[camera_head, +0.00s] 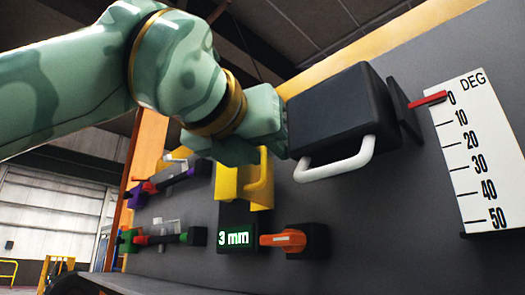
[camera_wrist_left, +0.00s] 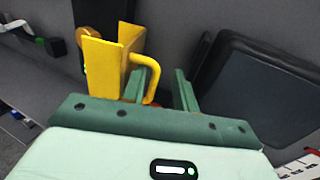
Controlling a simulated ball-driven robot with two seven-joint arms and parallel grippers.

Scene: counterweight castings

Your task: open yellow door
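The yellow door (camera_head: 229,183) is on the dark panel, below my left gripper (camera_head: 262,138) in the head view. Its looped yellow handle (camera_head: 264,178) is on its right side. In the left wrist view the yellow door (camera_wrist_left: 103,68) is left of centre, and its handle (camera_wrist_left: 152,72) bends down beside the left-hand finger. My left gripper (camera_wrist_left: 166,78) is open there, with a gap between its two green fingers. The handle overlaps the left-hand finger in that view; I cannot tell if they touch. My right gripper is in neither view.
A black box (camera_head: 345,108) with a white handle (camera_head: 335,167) is close right of my left gripper. A "3 mm" display (camera_head: 234,238) and an orange lever (camera_head: 283,239) are below the door. A degree scale (camera_head: 477,160) is far right. Coloured levers (camera_head: 168,183) are left.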

